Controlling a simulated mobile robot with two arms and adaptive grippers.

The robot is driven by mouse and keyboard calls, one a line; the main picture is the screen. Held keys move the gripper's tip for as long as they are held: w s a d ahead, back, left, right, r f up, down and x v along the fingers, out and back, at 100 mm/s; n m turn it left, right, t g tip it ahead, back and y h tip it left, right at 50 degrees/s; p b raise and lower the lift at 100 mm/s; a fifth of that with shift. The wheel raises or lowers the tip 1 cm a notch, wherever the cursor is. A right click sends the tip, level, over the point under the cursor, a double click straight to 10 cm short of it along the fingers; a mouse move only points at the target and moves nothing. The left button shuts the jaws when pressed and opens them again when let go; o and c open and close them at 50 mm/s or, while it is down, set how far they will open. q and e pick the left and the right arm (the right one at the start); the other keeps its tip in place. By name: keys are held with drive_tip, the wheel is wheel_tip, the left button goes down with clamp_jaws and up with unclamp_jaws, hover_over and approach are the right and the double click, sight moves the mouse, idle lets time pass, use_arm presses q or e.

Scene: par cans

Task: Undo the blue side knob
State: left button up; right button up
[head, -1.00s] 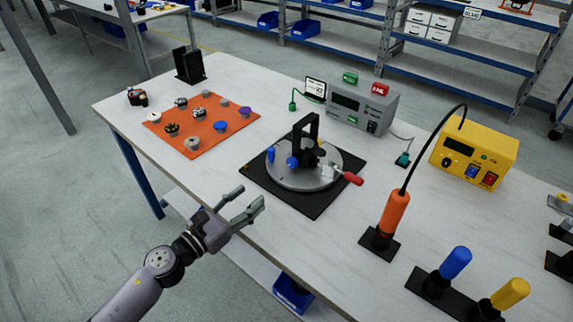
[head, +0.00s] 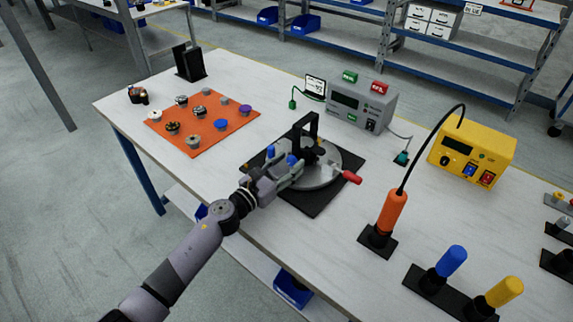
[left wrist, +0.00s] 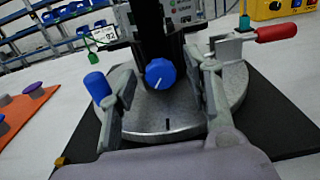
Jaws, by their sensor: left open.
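The blue side knob (left wrist: 161,74) faces me in the left wrist view, a round knob with a white line, on the black upright of the fixture. In the head view it shows small, as a blue spot (head: 292,160) beside the gripper. My left gripper (head: 287,170) is open at the near side of the round grey turntable (head: 330,172). In the left wrist view its fingers (left wrist: 163,100) stand to the left and right of the knob, apart from it as far as I can tell. A blue upright handle (left wrist: 97,86) stands just left of the left finger. My right gripper is not in view.
A red-handled clamp (head: 351,177) sticks out at the turntable's right. The black base mat (head: 314,207) lies under it. An orange mat (head: 190,142) with several knobs lies left. An orange screwdriver (head: 392,212) stands right. A grey meter box (head: 360,105) stands behind.

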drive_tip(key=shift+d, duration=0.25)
use_arm(q)
drive_tip(key=shift+c, duration=1.4)
clamp_jaws()
drive_tip(key=n, duration=0.3)
drive_tip(key=shift+n, duration=0.3)
drive_tip(key=shift+a+n+p, duration=0.1)
drive_tip(key=shift+n+p, duration=0.25)
drive_tip(key=shift+n, duration=1.35)
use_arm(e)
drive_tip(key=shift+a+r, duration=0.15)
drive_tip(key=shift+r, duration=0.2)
